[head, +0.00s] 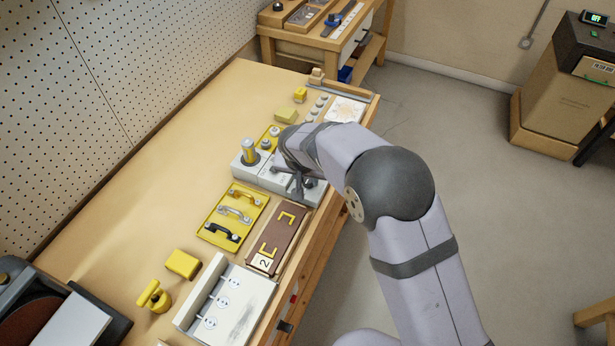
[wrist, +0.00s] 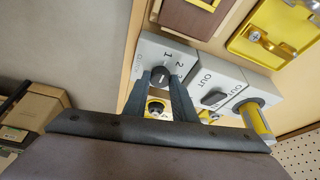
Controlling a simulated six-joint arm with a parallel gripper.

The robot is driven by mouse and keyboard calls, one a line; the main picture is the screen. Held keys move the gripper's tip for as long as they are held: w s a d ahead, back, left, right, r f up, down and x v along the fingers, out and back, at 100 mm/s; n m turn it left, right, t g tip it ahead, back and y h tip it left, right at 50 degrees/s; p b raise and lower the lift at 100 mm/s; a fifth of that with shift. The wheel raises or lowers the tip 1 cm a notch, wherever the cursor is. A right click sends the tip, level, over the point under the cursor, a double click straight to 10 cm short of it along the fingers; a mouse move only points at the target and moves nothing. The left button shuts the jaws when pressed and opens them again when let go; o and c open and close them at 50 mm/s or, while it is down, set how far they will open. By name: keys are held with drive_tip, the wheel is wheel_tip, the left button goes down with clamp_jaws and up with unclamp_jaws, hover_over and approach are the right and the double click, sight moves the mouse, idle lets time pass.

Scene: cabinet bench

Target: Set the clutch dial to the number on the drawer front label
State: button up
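The drawer front (head: 277,240) is a brown panel with yellow handles on the bench, and its white label (head: 264,263) reads 2. The clutch dial (wrist: 160,77) is a dark round knob on a light grey box (wrist: 151,47), with 1, 2 and a partly covered number printed around it. I cannot read its pointer. My gripper (wrist: 161,82) has its two dark fingers on either side of the knob, fingertips close to it. Whether they touch it is unclear. In the head view my gripper (head: 300,185) is over the grey box and hides the dial.
Beside the dial, the grey unit has a dark switch (wrist: 214,98) marked OUT and a yellow-and-metal post (wrist: 255,120). A yellow tray of handles (head: 233,214), a yellow block (head: 183,263) and a white panel (head: 225,305) lie nearer.

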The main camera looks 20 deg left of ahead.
drive_tip(key=shift+f+m+b, duration=0.15)
drive_tip(key=shift+m+b, duration=0.15)
drive_tip(key=shift+b, duration=0.85)
drive_tip(key=m+h+b, duration=0.1)
drive_tip(key=m+b, duration=0.1)
drive_tip(key=shift+a+f+m, duration=0.1)
drive_tip(key=shift+a+m, duration=0.05)
drive_tip(key=shift+m, duration=0.15)
drive_tip(key=shift+m+h+b, duration=0.6)
drive_tip(key=shift+m+b, duration=0.1)
drive_tip(key=shift+m, duration=0.5)
drive_tip(key=shift+a+r+m+g+h+p, duration=0.15)
drive_tip(key=shift+m+g+h, duration=0.1)
drive_tip(key=shift+m, duration=0.5)
drive_tip(key=shift+r+m+g+h+p, duration=0.15)
drive_tip(key=shift+m+h, duration=0.1)
drive_tip(key=shift+m, duration=0.5)
drive_tip(key=o, duration=1)
drive_tip(key=shift+o, duration=0.2)
